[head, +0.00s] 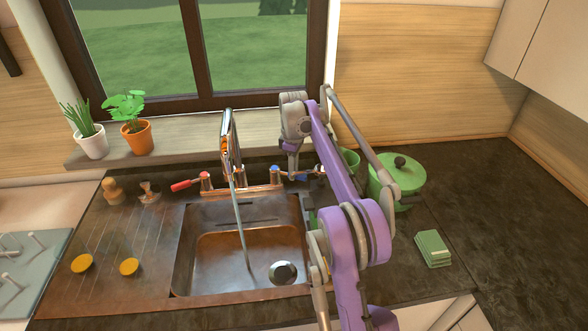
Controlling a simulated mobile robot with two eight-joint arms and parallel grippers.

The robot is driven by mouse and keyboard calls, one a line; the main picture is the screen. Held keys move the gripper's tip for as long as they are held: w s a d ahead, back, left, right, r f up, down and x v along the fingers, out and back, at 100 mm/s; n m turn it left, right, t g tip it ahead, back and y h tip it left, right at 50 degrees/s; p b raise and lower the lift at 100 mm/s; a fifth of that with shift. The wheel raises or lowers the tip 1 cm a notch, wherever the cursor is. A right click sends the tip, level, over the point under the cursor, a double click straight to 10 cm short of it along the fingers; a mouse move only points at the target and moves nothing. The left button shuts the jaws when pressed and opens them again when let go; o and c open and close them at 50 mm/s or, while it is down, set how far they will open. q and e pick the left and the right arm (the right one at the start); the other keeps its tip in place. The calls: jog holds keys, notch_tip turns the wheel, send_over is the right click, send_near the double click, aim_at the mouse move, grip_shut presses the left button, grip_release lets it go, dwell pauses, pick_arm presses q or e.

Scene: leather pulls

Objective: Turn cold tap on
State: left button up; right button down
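The tap (228,135) stands behind the sink (217,250), with a tall copper-coloured spout. A thin pale stream runs from the spout down into the basin. The cold tap's blue-marked handle (300,178) is on the right of the copper bar and points right, partly hidden by my arm. The red-marked hot handle (186,184) is on the left and points left. My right gripper (291,171), on the purple arm, points down at the blue handle, touching it or very close. Its fingers are too small to tell open from shut. My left gripper is not in view.
A green pot (398,178) and a green cup (350,160) stand right of the sink, close to my arm. Green sponges (433,248) lie on the right counter. Potted plants (137,137) stand on the sill. The far right counter is clear.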

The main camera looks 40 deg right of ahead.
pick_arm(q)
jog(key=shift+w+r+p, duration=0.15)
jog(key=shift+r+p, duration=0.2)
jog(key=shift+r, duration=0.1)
pick_arm(e)
jog(key=shift+s+a+m, duration=0.2)
jog(key=shift+a+m, duration=0.35)
jog(key=shift+m, duration=0.5)
jog(key=shift+s+a+m, duration=0.2)
jog(key=shift+a+m, duration=0.3)
jog(key=shift+m, duration=0.5)
jog(key=shift+s+a+m, duration=0.2)
jog(key=shift+a+m, duration=0.35)
jog(key=shift+m, duration=0.5)
jog(key=c, duration=0.8)
grip_release()
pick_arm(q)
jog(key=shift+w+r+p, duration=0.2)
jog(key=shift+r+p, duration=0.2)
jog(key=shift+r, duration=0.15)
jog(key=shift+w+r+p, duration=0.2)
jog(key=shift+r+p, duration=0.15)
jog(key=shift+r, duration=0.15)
pick_arm(e)
notch_tip(320, 180, up, 11)
jog(key=shift+f, duration=0.1)
